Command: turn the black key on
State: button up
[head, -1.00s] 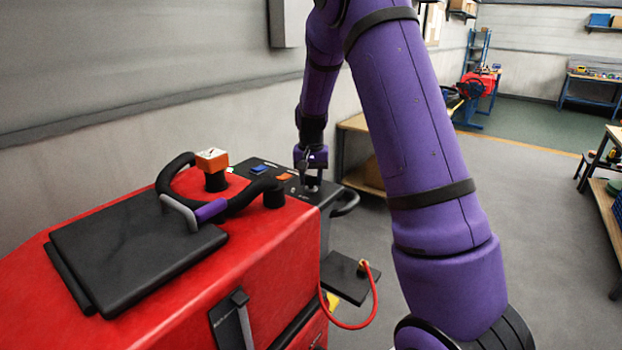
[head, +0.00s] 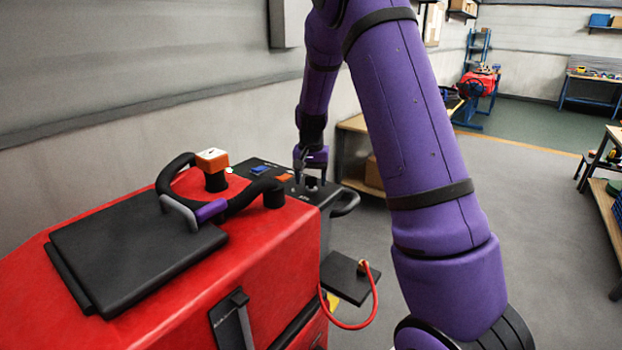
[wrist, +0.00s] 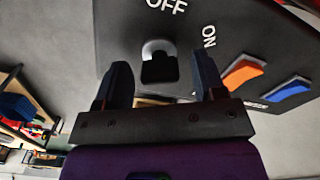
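The black key (wrist: 160,69) sits in a pale round lock on the dark control panel (wrist: 120,35) in the wrist view. The word OFF is printed beyond the key, and ON is printed to its right. My gripper (wrist: 163,80) is open, with one finger on each side of the key and a gap to each. I cannot tell whether the fingers reach down to the key's height. In the head view my gripper (head: 311,179) is at the panel's far right part, and the key is too small to make out clearly.
Orange (wrist: 241,74) and blue (wrist: 286,92) switches lie right of the key. In the head view the red scrubber (head: 270,240) carries a black steering loop (head: 240,200) with an orange-topped knob (head: 212,160). A black handle (head: 346,204) juts out beside the panel.

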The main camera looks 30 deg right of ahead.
notch_tip(320, 180, up, 11)
dwell(0.7)
dwell(0.4)
jog(key=s+a+r+n+t, duration=0.1)
jog(key=s+a+r+n, duration=0.1)
jog(key=s+a+r, duration=0.5)
jog(key=s+a+r+n+t, duration=0.2)
jog(key=s+a+r, duration=0.15)
jog(key=s, duration=0.65)
jog(key=s+a+n+t, duration=0.1)
jog(key=s+a+n, duration=0.1)
jog(key=s, duration=0.6)
jog(key=s+a+n+t, duration=0.1)
jog(key=s+a+n, duration=0.1)
jog(key=s, duration=0.7)
jog(key=shift+s+a, duration=0.25)
jog(key=shift+a, duration=0.2)
